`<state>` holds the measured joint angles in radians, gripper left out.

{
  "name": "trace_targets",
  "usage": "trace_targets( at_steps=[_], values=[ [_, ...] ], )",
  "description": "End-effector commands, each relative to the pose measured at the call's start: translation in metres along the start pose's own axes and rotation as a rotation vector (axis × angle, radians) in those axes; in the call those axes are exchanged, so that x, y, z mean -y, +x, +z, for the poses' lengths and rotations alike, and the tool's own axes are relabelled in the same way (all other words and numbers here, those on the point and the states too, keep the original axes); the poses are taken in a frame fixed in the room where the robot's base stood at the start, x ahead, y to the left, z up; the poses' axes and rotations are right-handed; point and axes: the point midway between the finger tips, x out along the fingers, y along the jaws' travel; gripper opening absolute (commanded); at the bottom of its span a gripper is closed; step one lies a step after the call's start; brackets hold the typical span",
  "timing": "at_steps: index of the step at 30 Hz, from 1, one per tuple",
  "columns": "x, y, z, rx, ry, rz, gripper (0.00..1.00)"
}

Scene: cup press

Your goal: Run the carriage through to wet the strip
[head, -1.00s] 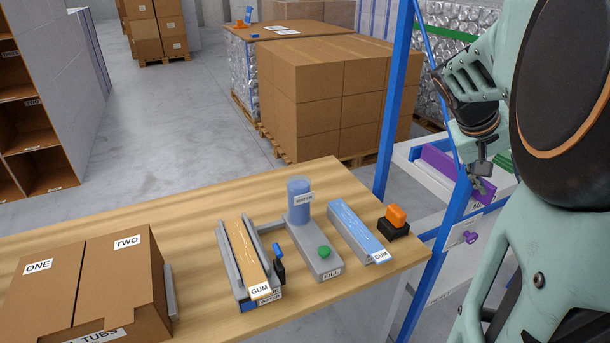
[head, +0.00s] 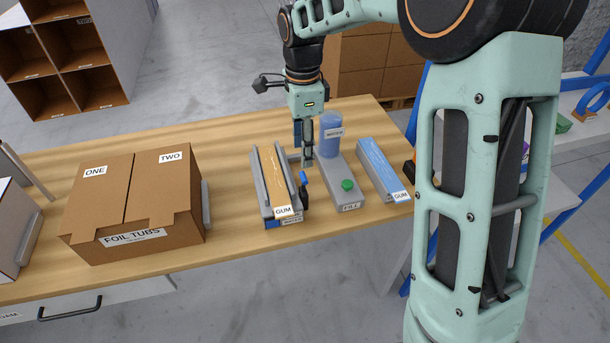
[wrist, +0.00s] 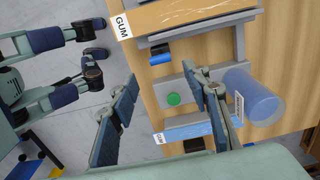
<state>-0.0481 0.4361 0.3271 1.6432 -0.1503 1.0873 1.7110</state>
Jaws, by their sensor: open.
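A tan strip labelled GUM (head: 279,185) lies in a long grey bed (head: 257,176) on the table; it also shows at the top of the wrist view (wrist: 190,12). A black piece with a blue top (head: 303,179) stands at the bed's near right side; I cannot tell whether it belongs to the carriage. A grey FILL unit (head: 334,188) with a green button (head: 347,185) and blue cylinder (head: 329,140) stands to the right. My gripper (head: 305,158) is open and empty, above the area between bed and cylinder. Its spread fingers show in the wrist view (wrist: 160,76).
A blue strip labelled GUM (head: 382,170) lies right of the FILL unit. A cardboard box labelled FOIL TUBS (head: 130,210) stands on the left. The wooden table (head: 225,150) is bare between box and bed. Blue rack posts stand beyond its right end.

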Motion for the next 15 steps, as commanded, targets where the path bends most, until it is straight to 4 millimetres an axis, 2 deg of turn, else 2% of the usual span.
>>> trace_targets(
  at_steps=[9,15],
  values=[
    [-0.002,0.059,-0.002,-0.001,-0.002,0.006,0.43],
    [-0.001,0.088,-0.002,-0.003,-0.004,0.003,0.43]
  ],
)
